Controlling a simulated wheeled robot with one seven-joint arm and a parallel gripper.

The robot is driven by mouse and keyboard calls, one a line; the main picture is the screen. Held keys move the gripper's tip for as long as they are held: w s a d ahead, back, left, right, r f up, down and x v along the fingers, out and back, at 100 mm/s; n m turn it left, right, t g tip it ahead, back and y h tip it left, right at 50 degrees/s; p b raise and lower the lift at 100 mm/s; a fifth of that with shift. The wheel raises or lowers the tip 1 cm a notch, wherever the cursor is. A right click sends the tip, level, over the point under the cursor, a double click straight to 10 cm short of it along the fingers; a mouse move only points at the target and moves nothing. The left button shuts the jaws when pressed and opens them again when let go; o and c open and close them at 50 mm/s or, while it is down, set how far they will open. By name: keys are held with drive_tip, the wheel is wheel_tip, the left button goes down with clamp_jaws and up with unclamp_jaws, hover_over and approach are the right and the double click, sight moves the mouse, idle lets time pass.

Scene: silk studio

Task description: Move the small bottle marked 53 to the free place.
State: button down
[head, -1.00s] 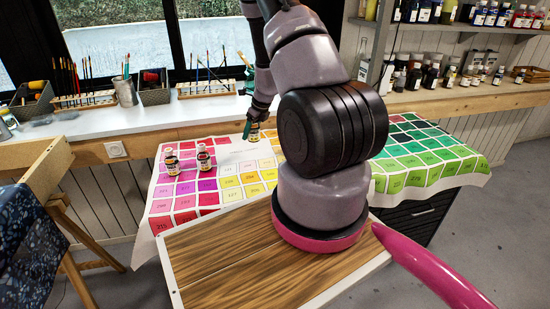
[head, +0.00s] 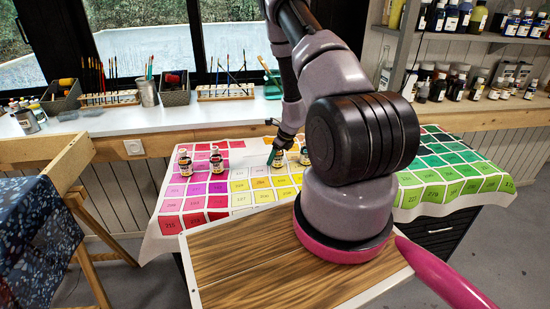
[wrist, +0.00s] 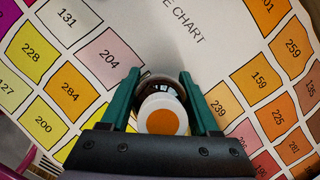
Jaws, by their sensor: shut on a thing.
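My gripper (wrist: 161,98) is shut on a small bottle with a white cap and an orange dot (wrist: 162,121), seen from above between the green fingers. In the wrist view bare white chart paper (wrist: 215,75) lies around the fingers, with a square marked 204 at left and 239 at right.
Two small bottles stand on the pink squares at left, one (head: 185,164) beside the other (head: 216,161). Another bottle (head: 305,157) stands just right of the held one, close to my arm. A wooden board (head: 245,265) lies in front. Brush holders (head: 110,98) line the windowsill.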

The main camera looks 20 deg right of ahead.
drive_tip(key=shift+f, duration=0.15)
drive_tip(key=shift+c, duration=0.6)
unclamp_jaws()
